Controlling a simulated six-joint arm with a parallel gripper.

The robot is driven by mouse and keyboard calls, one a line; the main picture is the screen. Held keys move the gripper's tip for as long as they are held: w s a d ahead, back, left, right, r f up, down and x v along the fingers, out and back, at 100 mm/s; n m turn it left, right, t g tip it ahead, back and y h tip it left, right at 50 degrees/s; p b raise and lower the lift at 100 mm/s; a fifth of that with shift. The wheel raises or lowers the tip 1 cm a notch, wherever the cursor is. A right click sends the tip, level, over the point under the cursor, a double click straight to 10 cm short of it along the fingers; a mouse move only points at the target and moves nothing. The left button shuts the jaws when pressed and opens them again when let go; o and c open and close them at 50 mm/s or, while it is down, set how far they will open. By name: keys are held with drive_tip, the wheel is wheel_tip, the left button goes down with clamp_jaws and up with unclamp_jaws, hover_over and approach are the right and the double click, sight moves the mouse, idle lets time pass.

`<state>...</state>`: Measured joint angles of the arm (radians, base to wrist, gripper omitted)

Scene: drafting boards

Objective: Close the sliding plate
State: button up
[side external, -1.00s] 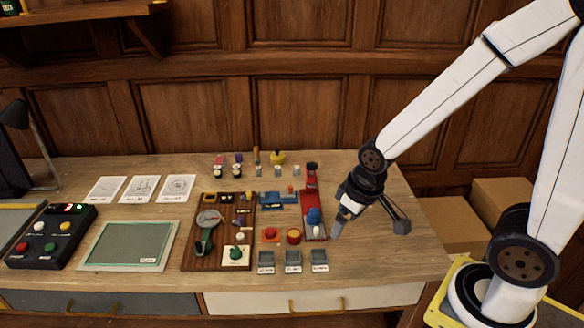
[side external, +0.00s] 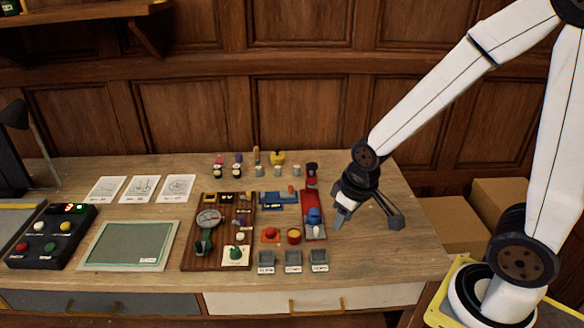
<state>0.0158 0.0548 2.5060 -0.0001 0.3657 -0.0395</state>
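My gripper (side external: 368,219) is open, with its two fingers spread wide and nothing between them. It hangs above the right part of the bench, to the right of the red track. The red track (side external: 309,199) carries a blue part (side external: 313,217) near its front end and a dark-topped red part at its back end. A low blue fixture (side external: 277,200) with a small orange knob (side external: 291,189) lies left of the red track. I cannot tell for certain which of these pieces is the sliding plate. The gripper touches neither.
A wooden board (side external: 190,245) with several fittings lies left of the fixtures. Small grey trays (side external: 293,267) line the front, and small pegs stand behind. A green panel (side external: 128,246) and a button box (side external: 50,238) are further left. The bench (side external: 400,265) is clear at right.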

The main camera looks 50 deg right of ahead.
drive_tip(key=w+d+f+n, duration=0.1)
drive_tip(key=w+d+f, duration=0.1)
drive_tip(key=w+f, duration=0.1)
drive_tip(key=w+d+f+n+g, duration=0.1)
drive_tip(key=w+d+f, duration=0.2)
drive_tip(key=w, duration=0.2)
drive_tip(key=w+d+f+n+g, duration=0.1)
drive_tip(key=w+d+f, duration=0.2)
drive_tip(key=w+f, duration=0.1)
drive_tip(key=shift+w+d, duration=0.2)
drive_tip(key=shift+w, duration=0.35)
drive_tip(key=shift+w+d+f, duration=0.25)
drive_tip(key=shift+d+f, duration=0.05)
drive_tip(key=shift+f, duration=0.1)
drive_tip(key=shift+f, duration=0.15)
drive_tip(key=shift+f, duration=3.75)
clamp_jaws()
